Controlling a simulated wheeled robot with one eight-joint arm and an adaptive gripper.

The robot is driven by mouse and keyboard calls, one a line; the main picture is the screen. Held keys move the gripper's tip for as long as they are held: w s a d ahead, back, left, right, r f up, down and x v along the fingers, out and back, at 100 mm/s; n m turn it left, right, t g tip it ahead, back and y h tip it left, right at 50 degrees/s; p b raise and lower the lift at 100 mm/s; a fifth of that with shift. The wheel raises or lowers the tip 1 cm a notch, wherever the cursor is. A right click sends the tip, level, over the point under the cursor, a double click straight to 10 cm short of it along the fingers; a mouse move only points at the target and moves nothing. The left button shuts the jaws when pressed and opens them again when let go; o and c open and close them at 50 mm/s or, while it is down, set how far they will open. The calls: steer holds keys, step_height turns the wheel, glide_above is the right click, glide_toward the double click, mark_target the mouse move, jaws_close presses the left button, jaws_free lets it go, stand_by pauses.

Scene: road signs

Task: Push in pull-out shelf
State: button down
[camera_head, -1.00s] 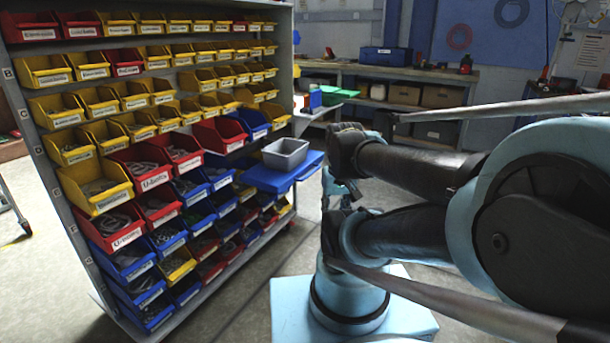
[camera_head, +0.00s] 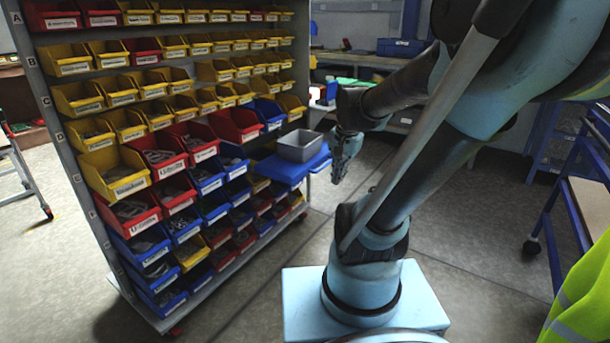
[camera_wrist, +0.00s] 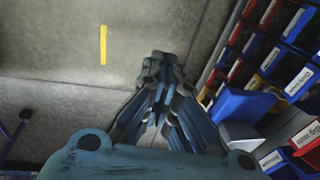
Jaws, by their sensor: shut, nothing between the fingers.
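The blue pull-out shelf (camera_head: 292,168) sticks out from the right part of the bin rack (camera_head: 60,210). A grey bin (camera_head: 299,146) stands on it. In the wrist view the blue shelf (camera_wrist: 238,106) is to the right of my gripper, with part of the grey bin (camera_wrist: 240,134) beside it. My gripper (camera_head: 337,180) is shut and empty, pointing down just right of the shelf's outer end, with a small gap in the head view. In the wrist view my gripper (camera_wrist: 158,62) hangs over bare floor.
The rack holds rows of yellow, red and blue bins around the shelf. A workbench (camera_head: 365,60) stands behind. A blue-framed cart (camera_head: 570,190) and a yellow vest (camera_head: 585,305) are at the right.

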mark_target(305, 172)
steer(key=w+a+f+m+y, duration=0.1)
steer(key=w+f+m, duration=0.2)
steer(key=w+m, duration=0.85)
steer(key=w+a+f+m+y, duration=0.1)
steer(key=w+a+f+m, duration=0.35)
steer(key=w, duration=1.15)
steer(key=w+f, duration=0.1)
steer(key=f, duration=0.1)
steer(key=w+a+f+m, duration=0.1)
steer(key=f, duration=0.2)
steer(key=w+a+f+m, duration=0.1)
steer(key=f, duration=0.2)
steer(key=shift+w+a+f, duration=0.1)
steer(key=shift+w+f, duration=0.15)
steer(key=shift+w, duration=0.05)
steer(key=shift+w, duration=0.1)
